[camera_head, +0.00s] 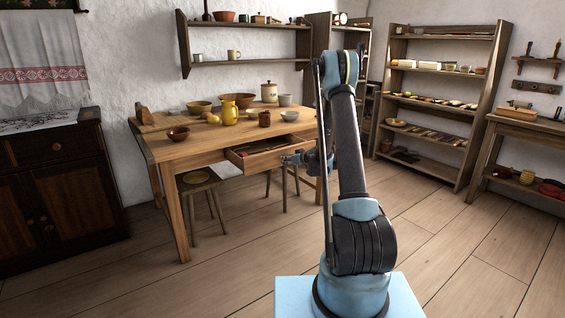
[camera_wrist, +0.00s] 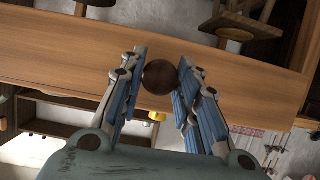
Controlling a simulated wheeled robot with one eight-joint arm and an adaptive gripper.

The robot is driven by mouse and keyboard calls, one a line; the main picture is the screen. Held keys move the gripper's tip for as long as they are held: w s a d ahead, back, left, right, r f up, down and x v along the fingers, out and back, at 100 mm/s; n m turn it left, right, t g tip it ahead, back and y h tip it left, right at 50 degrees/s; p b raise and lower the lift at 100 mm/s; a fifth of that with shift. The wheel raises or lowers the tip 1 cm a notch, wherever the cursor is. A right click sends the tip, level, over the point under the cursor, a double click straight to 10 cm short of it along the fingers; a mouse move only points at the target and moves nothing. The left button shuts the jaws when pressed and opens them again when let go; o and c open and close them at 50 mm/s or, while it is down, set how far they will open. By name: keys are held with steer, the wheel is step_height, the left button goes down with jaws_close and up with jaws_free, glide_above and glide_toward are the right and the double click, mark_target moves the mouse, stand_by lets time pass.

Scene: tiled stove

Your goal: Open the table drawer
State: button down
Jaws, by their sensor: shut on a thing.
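The wooden table (camera_head: 190,150) stands left of centre in the head view. Its drawer (camera_head: 258,161) is pulled part way out at the front, so its open inside and some contents show. My gripper (camera_head: 296,158) is at the drawer front in the head view, partly hidden by my arm. In the wrist view my gripper (camera_wrist: 163,60) has its two blue-padded fingers on either side of a dark round knob (camera_wrist: 159,77), shut on it. The knob hides part of the wood behind it.
Bowls, a yellow jug (camera_head: 229,113) and a lidded jar (camera_head: 269,92) stand on the tabletop. Stools (camera_head: 199,178) are under the table. A dark cabinet (camera_head: 60,185) is at left, shelves (camera_head: 440,100) at right. The floor in front is clear.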

steer(key=shift+s+d, duration=0.35)
steer(key=shift+s, duration=0.15)
steer(key=c, duration=1.2)
jaws_free()
steer(key=v, duration=1.1)
steer(key=shift+s+d, duration=0.25)
steer(key=shift+d, duration=0.05)
